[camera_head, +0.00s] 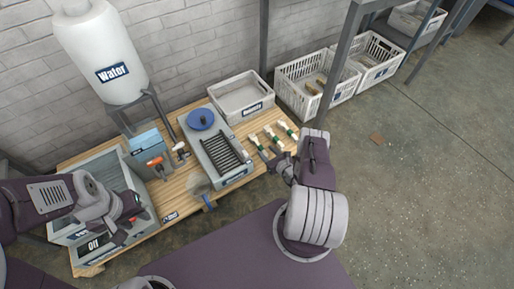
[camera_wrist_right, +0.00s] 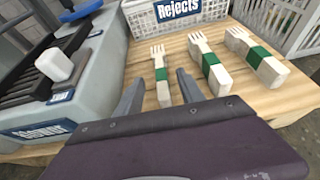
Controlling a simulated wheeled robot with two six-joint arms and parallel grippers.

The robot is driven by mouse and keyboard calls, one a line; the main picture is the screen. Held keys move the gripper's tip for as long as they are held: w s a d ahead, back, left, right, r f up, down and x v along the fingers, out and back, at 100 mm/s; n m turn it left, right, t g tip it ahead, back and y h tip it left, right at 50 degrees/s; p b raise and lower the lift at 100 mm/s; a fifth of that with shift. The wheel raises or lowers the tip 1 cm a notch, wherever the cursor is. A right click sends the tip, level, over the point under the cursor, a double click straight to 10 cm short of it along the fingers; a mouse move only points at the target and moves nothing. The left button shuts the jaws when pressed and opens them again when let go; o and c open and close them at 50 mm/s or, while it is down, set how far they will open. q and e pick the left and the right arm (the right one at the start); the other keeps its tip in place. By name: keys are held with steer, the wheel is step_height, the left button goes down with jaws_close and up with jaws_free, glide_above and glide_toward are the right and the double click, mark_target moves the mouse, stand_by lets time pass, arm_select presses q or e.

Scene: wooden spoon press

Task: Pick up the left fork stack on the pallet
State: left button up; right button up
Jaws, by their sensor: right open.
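Three wooden fork stacks with green bands lie side by side on the wooden pallet (camera_head: 178,190). The left fork stack (camera_wrist_right: 160,74) also shows in the head view (camera_head: 256,141). The middle stack (camera_wrist_right: 210,66) and right stack (camera_wrist_right: 256,56) lie to its right. My right gripper (camera_wrist_right: 164,82) is open and empty. In the wrist view its fingers appear on either side of the left stack; contact is not visible. It also shows in the head view (camera_head: 270,156) at the near end of the stacks. My left gripper (camera_head: 122,218) is over the grey bins at left; its jaw state is unclear.
A grey press unit (camera_head: 222,160) with a dark rack stands left of the stacks. The white Rejects crate (camera_wrist_right: 180,14) is behind them. White crates (camera_head: 305,98) stand on the floor beyond. A Water tank (camera_head: 98,50) and a blue box (camera_head: 146,143) are further left.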

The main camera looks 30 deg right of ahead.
mark_target(261, 148)
steer(key=b+x, duration=0.2)
steer(key=x, duration=0.1)
steer(key=shift+s+f, duration=0.1)
steer(key=shift+f, duration=0.2)
steer(key=shift+r, duration=0.15)
steer(key=b+x, duration=0.4)
steer(key=x, duration=0.1)
steer(key=shift+f, duration=0.35)
steer(key=shift+r, duration=0.25)
jaws_close()
